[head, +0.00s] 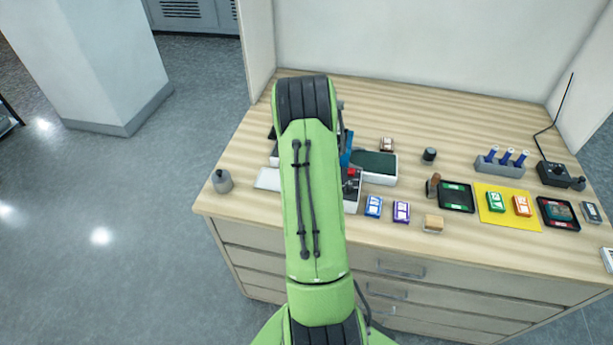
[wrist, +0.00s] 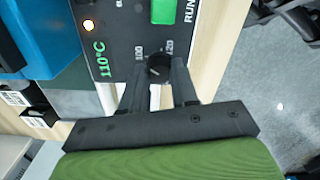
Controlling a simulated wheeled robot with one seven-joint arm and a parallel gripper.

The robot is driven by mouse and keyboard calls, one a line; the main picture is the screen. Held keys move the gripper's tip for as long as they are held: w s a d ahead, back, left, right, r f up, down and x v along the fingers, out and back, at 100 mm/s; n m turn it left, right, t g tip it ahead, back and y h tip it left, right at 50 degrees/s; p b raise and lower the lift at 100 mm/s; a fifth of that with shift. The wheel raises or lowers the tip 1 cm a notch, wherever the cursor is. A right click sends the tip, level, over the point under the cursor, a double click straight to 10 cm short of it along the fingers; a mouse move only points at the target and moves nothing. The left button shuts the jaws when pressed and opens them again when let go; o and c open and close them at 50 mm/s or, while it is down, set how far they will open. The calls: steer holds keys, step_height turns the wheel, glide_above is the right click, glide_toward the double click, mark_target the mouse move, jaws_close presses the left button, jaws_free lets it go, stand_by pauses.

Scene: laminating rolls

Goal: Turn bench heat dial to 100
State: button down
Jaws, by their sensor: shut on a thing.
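The black heat dial (wrist: 159,66) shows in the wrist view on a dark panel, between printed marks 100 and 120. My gripper (wrist: 158,78) is shut on the dial, one finger on each side of it. Green text on the panel (wrist: 122,38) reads 110°C. The dial's pointer is too small to read surely. In the head view my green arm hides the gripper, the dial and much of the machine.
The wooden bench (head: 440,112) also holds a dark green pad (head: 374,163), blue (head: 373,206) and purple (head: 401,212) boxes, a yellow mat (head: 518,221) and a pen rack (head: 500,166). A grey knobbed piece (head: 222,182) stands at the left corner. The back of the bench is clear.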

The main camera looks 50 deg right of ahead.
stand_by(0.3)
steer(key=c, duration=0.9)
jaws_free()
steer(key=shift+o, duration=0.2)
step_height(320, 180, up, 16)
steer(key=shift+p, duration=0.45)
steer(key=shift+f, duration=0.15)
